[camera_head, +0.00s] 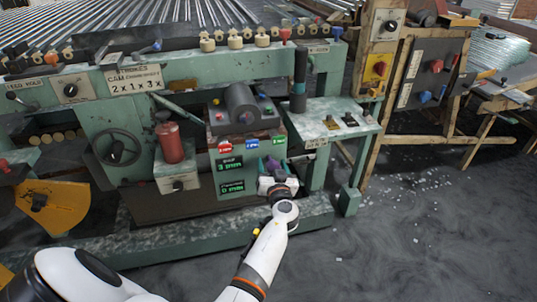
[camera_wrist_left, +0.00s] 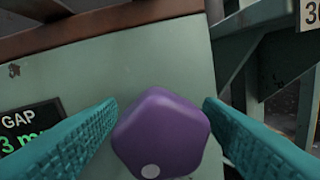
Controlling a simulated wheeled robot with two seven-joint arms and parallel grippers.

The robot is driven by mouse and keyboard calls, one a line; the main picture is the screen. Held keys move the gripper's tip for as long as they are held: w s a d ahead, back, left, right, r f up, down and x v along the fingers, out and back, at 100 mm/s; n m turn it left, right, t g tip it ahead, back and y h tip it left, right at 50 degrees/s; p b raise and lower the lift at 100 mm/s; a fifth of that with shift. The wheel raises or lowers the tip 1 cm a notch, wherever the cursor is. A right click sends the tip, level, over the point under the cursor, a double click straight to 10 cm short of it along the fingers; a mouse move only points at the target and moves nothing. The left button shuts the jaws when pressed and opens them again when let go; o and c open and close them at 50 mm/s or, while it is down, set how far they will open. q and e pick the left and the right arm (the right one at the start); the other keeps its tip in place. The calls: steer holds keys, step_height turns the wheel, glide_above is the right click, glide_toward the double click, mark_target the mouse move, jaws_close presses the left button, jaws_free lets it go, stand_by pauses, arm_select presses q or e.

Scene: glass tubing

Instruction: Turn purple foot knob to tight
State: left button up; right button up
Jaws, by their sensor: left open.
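The purple foot knob (camera_wrist_left: 160,135) is a rounded five-sided knob with a pale dot near its lower edge. In the left wrist view it sits between the two teal fingers of my left gripper (camera_wrist_left: 160,122), in front of a pale green panel. The fingers are spread, one on each side of the knob; I cannot tell whether either touches it. In the head view my left gripper (camera_head: 270,172) reaches the lower front of the green machine (camera_head: 120,80). There the knob is mostly hidden by the gripper. My right gripper is not in view.
A display (camera_head: 230,163) reading GAP 3 mm is left of the gripper and also shows in the wrist view (camera_wrist_left: 30,132). Red, blue and green tags (camera_head: 252,145) sit above. A machine leg (camera_head: 349,200) stands to the right. The floor at right is open with scattered bits.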

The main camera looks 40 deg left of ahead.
arm_select(q)
steer(key=shift+w+a, duration=0.15)
steer(key=shift+w, duration=0.05)
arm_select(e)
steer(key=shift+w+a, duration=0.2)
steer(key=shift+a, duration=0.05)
arm_select(q)
steer(key=shift+c, duration=0.5)
steer(key=c, duration=0.9)
